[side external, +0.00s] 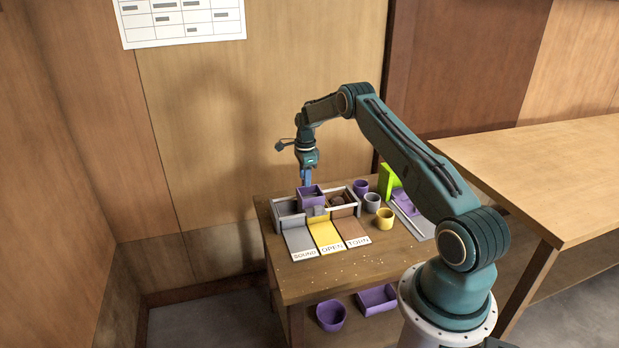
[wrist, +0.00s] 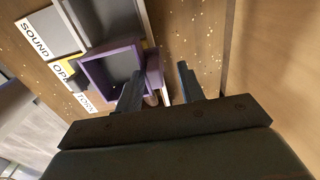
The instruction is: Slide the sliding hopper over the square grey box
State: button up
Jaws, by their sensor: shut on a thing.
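The sliding hopper (side external: 311,199) is a purple square frame above the middle of a row of boxes, behind the yellow OPEN panel (side external: 326,235). It also shows in the wrist view (wrist: 84,75), with a grey interior. The square grey box (side external: 289,213) is just left of the hopper, behind the grey SOUND panel (side external: 298,240). It appears above the hopper in the wrist view. My gripper (side external: 306,181) points down at the hopper's back side. In the wrist view its fingers (wrist: 160,92) stand around a purple part at the hopper's edge; the exact contact is hard to see.
Right of the hopper is a box with brown contents (side external: 342,199), behind the brown TORN panel (side external: 349,233). Purple, grey and yellow cups (side external: 385,219) and a green upright piece (side external: 385,179) stand further right. Small crumbs lie on the table front.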

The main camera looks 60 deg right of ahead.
jog(key=shift+w+a+f, duration=0.4)
jog(key=shift+w+a, duration=0.35)
jog(key=shift+a, duration=0.2)
jog(key=shift+w+a+f, duration=0.4)
jog(key=shift+w+a, duration=0.35)
jog(key=shift+a, duration=0.25)
jog(key=shift+w+a+f, duration=0.4)
jog(key=shift+w+a, duration=0.35)
jog(key=shift+a, duration=0.2)
jog(key=o, duration=0.7)
jog(key=shift+a, duration=0.15)
jog(key=shift+w, duration=0.1)
jog(key=shift+a+r, duration=0.1)
jog(key=shift+r, duration=0.35)
jog(key=shift+c, duration=0.4)
jog(key=shift+o, duration=0.5)
jog(key=shift+r, duration=0.2)
jog(key=shift+d+r, duration=0.15)
jog(key=shift+r, duration=0.75)
jog(key=shift+d+r, duration=0.1)
jog(key=shift+r, duration=0.8)
